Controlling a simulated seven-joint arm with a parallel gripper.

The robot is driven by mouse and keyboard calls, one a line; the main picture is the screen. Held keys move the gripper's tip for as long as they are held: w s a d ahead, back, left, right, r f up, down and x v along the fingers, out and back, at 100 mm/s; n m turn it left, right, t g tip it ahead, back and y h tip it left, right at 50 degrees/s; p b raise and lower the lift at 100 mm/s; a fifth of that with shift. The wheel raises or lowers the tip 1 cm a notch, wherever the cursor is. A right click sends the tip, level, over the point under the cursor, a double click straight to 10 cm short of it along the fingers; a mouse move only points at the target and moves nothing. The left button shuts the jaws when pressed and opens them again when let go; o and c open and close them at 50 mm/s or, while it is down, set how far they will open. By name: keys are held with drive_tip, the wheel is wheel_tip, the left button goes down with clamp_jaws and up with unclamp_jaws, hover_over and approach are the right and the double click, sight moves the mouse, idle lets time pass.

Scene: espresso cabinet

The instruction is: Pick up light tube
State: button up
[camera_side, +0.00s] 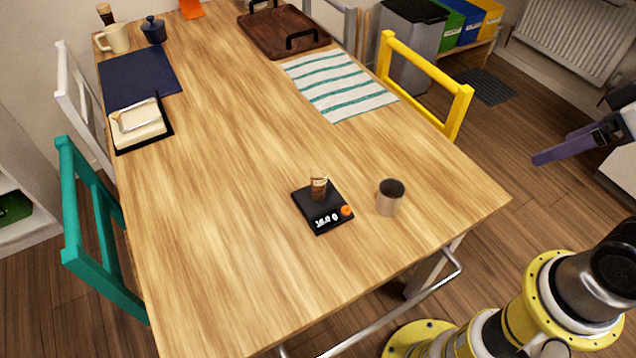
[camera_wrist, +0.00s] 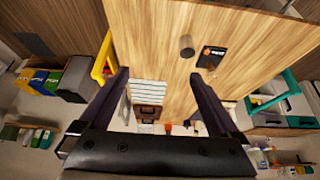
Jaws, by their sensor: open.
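A light taupe tube (camera_side: 389,199), open and dark at its top, stands upright on the wooden table near its front right edge. It also shows in the wrist view (camera_wrist: 187,47), at the upper middle. A black scale (camera_side: 325,222) with a lit display and an orange knob lies just left of it. A small brown patterned cylinder (camera_side: 319,188) stands on the scale. My gripper (camera_wrist: 158,76) is open and empty, with its two dark purple fingers wide apart. In the side view it is at the right edge, beyond the table and well away from the tube.
The wooden table (camera_side: 230,150) is bare around the tube and scale. A striped cloth (camera_side: 338,85), a dark tray (camera_side: 283,32) and a navy mat (camera_side: 138,78) lie farther back. A yellow chair (camera_side: 425,66) stands at the table's right side, a teal chair (camera_side: 88,215) at its left.

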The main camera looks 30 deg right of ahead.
drive_tip(key=c, duration=0.4)
drive_tip(key=shift+o, duration=0.2)
